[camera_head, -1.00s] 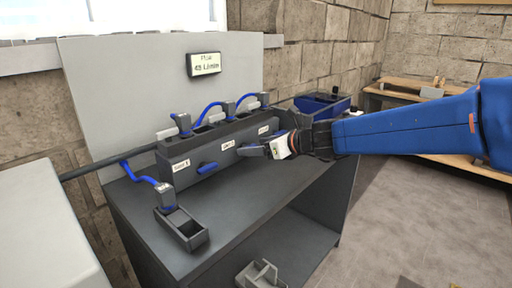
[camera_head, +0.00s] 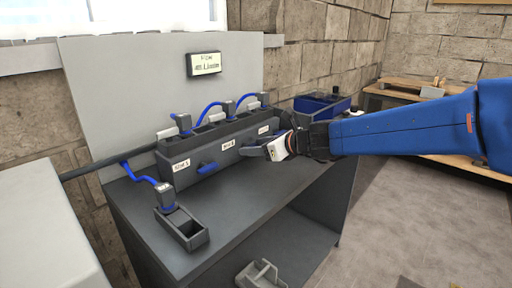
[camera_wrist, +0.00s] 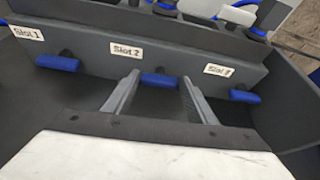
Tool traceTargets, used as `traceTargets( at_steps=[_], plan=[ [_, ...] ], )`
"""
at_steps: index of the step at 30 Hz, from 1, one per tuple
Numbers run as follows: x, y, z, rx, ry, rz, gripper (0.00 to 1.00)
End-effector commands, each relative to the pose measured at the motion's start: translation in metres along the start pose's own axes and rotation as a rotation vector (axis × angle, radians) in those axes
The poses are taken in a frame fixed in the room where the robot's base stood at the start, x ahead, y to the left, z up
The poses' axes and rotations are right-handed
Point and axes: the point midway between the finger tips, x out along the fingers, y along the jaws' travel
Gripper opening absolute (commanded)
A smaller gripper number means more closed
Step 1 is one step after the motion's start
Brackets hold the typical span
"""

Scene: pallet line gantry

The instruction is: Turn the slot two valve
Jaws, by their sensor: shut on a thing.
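The slot two valve is a small blue handle (camera_wrist: 160,80) on the front of the dark grey slot housing (camera_head: 195,165), under the "Slot 2" label (camera_wrist: 127,50) in the wrist view. My gripper (camera_wrist: 155,92) has its two grey fingers on either side of this handle. The handle lies level, and the fingers are shut on it. In the head view my gripper (camera_head: 258,150) hides this handle. The slot 1 handle (camera_wrist: 57,62) and the slot 3 handle (camera_wrist: 244,96) also lie level and stand apart from the fingers.
A display (camera_head: 205,64) hangs on the grey back panel. Blue hoses (camera_head: 208,108) run along the housing top. A small open dark box (camera_head: 183,228) stands at the bench's front left. A blue bin (camera_head: 322,103) stands behind my arm. The bench top (camera_head: 240,185) before the housing is clear.

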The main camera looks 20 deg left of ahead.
Motion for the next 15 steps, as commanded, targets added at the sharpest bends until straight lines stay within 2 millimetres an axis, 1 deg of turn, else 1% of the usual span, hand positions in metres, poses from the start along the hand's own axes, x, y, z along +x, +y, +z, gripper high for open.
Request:
traceTargets(
  at_steps=[15],
  plan=[
    [0.0001, 0.0052, -0.0008, -0.237, 0.0, -0.098, 0.29]
  ],
)
